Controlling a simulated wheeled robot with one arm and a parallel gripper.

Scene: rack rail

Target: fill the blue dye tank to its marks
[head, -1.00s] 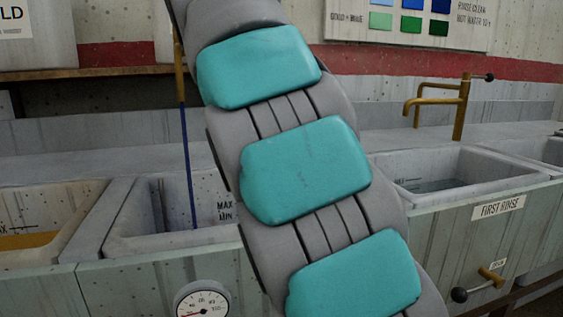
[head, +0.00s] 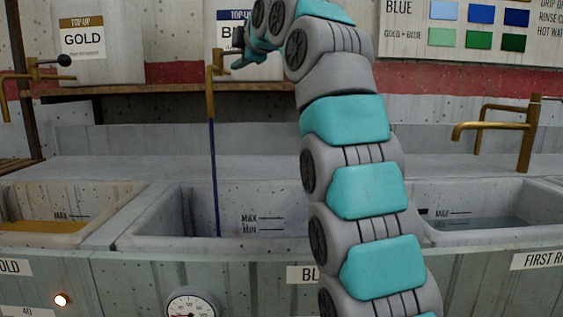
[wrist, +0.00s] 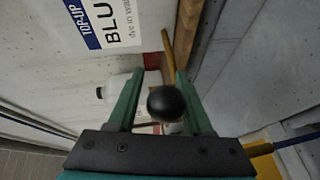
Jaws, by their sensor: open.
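The blue dye tank (head: 135,243) is the middle basin in the head view, with MAX and MIN marks (head: 262,223) on its inner back wall. A thin blue stream (head: 214,180) falls into it from the brass top-up tap (head: 216,75). The dye surface is hidden behind the front rim, so I cannot tell its level. My gripper (head: 240,58) is at the top of that tap, in front of the blue top-up container (head: 222,33). In the wrist view my gripper (wrist: 159,80) is open, with the tap's black ball knob (wrist: 166,103) between its fingers.
The gold tank (head: 45,240) is at left, with its own tap (head: 32,72) and container (head: 95,45). The first rinse basin (head: 480,222) and a brass tap (head: 525,130) are at right. A wooden shelf (head: 150,93) runs behind. A dial gauge (head: 190,305) is on the front panel.

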